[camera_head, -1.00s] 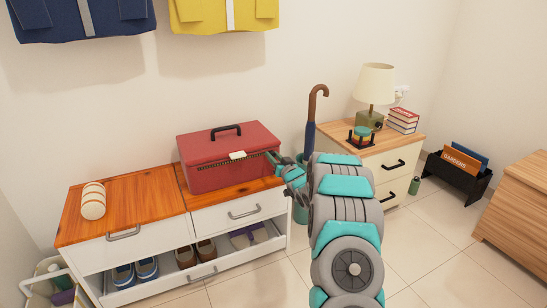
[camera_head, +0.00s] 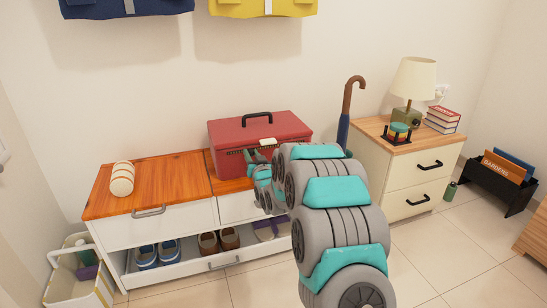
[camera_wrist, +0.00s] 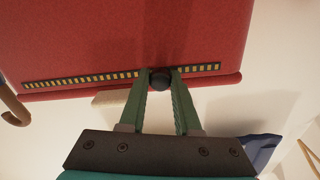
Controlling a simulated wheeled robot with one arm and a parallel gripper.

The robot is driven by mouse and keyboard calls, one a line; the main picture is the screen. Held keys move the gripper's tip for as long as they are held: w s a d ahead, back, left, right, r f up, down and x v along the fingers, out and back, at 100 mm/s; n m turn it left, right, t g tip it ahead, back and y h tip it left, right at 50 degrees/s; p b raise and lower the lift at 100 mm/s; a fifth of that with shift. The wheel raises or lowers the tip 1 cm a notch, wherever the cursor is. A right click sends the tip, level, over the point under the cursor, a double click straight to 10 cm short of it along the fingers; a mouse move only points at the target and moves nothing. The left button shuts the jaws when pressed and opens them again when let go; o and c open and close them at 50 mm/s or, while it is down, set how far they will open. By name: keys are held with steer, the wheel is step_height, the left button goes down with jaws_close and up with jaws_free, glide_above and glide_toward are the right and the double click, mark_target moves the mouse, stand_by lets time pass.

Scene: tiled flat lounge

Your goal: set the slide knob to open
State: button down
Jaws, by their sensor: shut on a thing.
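The slide knob (camera_wrist: 159,79) is a small dark round knob on the front of the red box (camera_head: 232,134). It sits at a dark strip with yellow marks (camera_wrist: 80,79), nearer the strip's right end in the wrist view. My gripper (camera_wrist: 160,82) is shut on the knob, with one green finger on each side. In the head view my gripper (camera_head: 253,158) is at the box's front face, and my arm hides the knob and much of the strip. I cannot read any open mark.
The box stands on a wood-topped shoe bench (camera_head: 150,190) with a striped roll (camera_head: 122,178) at its left. A pale latch (camera_head: 267,143) is on the box front. An umbrella (camera_head: 346,115) and a drawer cabinet (camera_head: 405,190) with a lamp (camera_head: 414,80) stand to the right.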

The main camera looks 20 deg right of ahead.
steer(key=shift+s+a+r+b, duration=0.1)
steer(key=shift+a+b, duration=0.25)
steer(key=shift+a, duration=2.4)
steer(key=c, duration=0.6)
jaws_free()
steer(key=shift+s, duration=0.1)
steer(key=shift+s, duration=0.55)
glide_toward(234, 152)
steer(key=shift+s, duration=0.65)
